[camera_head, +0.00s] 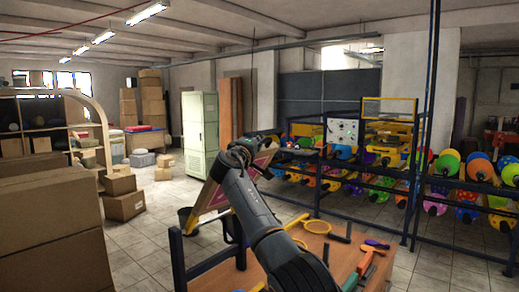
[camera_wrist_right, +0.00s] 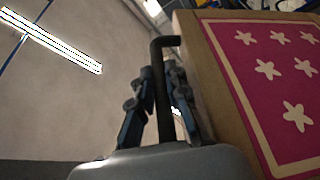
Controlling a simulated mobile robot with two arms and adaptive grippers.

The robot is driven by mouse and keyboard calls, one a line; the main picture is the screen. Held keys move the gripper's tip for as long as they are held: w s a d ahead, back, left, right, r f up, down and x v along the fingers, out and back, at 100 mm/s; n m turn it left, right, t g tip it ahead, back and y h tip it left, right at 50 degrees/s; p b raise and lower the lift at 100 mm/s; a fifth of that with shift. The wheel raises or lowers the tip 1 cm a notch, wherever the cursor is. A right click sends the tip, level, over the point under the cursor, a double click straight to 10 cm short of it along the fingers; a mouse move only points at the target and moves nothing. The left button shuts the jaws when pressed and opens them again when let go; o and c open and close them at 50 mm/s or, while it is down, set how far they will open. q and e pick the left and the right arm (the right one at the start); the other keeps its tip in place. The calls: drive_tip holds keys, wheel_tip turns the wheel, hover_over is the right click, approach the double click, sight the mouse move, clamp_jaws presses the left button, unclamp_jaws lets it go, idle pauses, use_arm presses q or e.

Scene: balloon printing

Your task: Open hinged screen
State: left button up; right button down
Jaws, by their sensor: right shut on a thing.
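The hinged screen (camera_wrist_right: 275,85) has a wooden frame and a magenta face with pale stars, filling the right of the wrist view. In the head view the screen (camera_head: 212,198) stands steeply tilted above the worktable, partly hidden behind my right arm. A black bent handle bar (camera_wrist_right: 165,50) runs along the frame's side. My right gripper (camera_wrist_right: 160,95) is shut on this bar, with blue-grey fingers on both sides of it. In the head view my right gripper (camera_head: 262,147) is at the screen's upper end. My left gripper is not in view.
The wooden worktable (camera_head: 345,255) holds a yellow ring-shaped tool (camera_head: 318,227) and several handled tools at its right. Racks of colourful balloons (camera_head: 365,150) stand behind it. Cardboard boxes (camera_head: 50,230) fill the left, with open tiled floor between.

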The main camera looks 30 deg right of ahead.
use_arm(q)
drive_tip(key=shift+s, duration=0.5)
use_arm(e)
drive_tip(key=shift+w+a+r, duration=0.1)
drive_tip(key=shift+w, duration=0.1)
drive_tip(key=c, duration=1.6)
unclamp_jaws()
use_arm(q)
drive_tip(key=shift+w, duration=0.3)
use_arm(e)
drive_tip(key=v, duration=1.2)
